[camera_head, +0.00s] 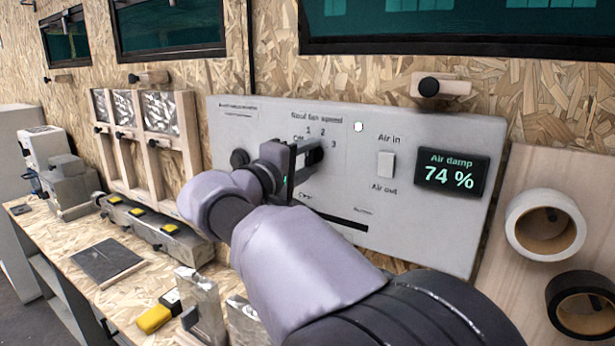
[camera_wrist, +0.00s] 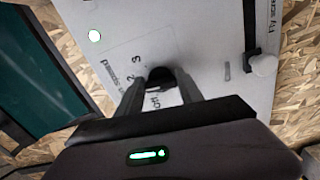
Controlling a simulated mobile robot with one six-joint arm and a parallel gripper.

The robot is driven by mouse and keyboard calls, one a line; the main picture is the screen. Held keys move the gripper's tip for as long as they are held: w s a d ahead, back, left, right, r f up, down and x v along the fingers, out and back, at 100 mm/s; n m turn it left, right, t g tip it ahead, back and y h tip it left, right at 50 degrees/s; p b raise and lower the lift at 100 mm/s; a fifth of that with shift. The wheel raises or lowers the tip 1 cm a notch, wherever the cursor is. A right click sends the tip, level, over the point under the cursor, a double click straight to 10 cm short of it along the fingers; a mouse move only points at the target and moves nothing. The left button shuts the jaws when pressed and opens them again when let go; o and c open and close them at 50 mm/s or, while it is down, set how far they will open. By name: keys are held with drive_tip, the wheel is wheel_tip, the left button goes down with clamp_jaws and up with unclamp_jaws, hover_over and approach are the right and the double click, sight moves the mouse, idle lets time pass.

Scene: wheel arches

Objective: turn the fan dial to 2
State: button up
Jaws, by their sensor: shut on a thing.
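The grey control panel (camera_head: 440,240) stands against the wall, with a fan speed scale (camera_head: 316,131) showing 1, 2 and 3. The black fan dial (camera_wrist: 160,76) shows between my fingertips in the wrist view. My gripper (camera_head: 310,155) is at the dial, and it also shows in the wrist view (camera_wrist: 161,88). It is shut on the dial. In the head view my gripper hides most of the dial, so I cannot tell which number its pointer faces.
A second black knob (camera_head: 239,159) sits left of my gripper. An air in/out switch (camera_head: 386,165) and a display (camera_head: 451,174) reading Air damp 74 % are to the right. Tape rolls (camera_head: 517,222) hang at far right. The bench (camera_head: 60,240) below holds several items.

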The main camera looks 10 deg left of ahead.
drive_tip(key=shift+f+m+b, duration=0.15)
drive_tip(key=shift+m+b, duration=1.05)
drive_tip(key=o, duration=1.4)
drive_tip(key=p+v, duration=0.3)
drive_tip(key=v, duration=1.4)
drive_tip(key=shift+s+a+p, duration=0.1)
drive_tip(key=shift+s+p, duration=0.05)
drive_tip(key=shift+p, duration=0.15)
